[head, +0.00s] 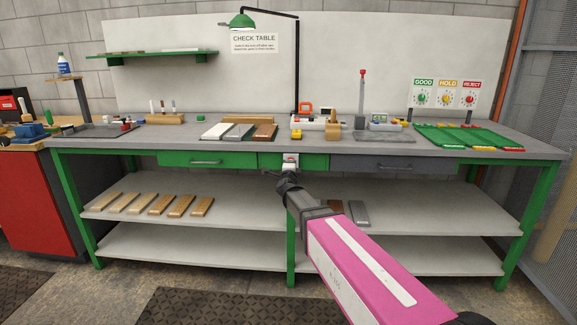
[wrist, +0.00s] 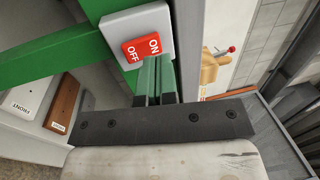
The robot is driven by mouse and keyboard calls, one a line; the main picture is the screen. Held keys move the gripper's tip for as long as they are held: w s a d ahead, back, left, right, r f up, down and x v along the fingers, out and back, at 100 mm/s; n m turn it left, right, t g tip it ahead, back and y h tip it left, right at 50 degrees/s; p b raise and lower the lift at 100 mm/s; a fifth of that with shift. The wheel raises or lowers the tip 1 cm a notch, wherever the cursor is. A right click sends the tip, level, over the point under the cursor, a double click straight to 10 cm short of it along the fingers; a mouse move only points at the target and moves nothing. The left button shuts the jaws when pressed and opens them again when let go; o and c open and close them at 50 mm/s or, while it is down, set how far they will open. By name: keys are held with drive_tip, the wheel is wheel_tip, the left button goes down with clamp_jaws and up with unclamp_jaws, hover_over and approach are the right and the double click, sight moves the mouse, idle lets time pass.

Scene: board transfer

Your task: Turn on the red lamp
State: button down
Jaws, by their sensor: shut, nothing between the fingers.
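A red rocker switch (wrist: 143,50), marked ON and OFF, sits on a pale box (wrist: 112,24) fixed to the green frame of the bench. In the head view the switch box (head: 290,159) is at the bench's front edge, near the middle. My gripper (wrist: 157,66) is shut and empty, its green fingertips at the lower edge of the switch near the ON side. I cannot tell whether they touch it. A thin pole with a red top (head: 362,73) stands on the bench; this may be the red lamp, and I cannot tell whether it is lit.
A green shaded lamp (head: 241,20) hangs over the grey bench top (head: 330,148). Drawers (head: 205,160) flank the switch box. Wooden boards (head: 160,203) lie on the shelf below. A green tray (head: 455,137) is at the right.

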drive_tip(key=s+r, duration=0.1)
drive_tip(key=s, duration=1)
drive_tip(key=shift+s+a+r, duration=0.2)
drive_tip(key=shift+r, duration=0.2)
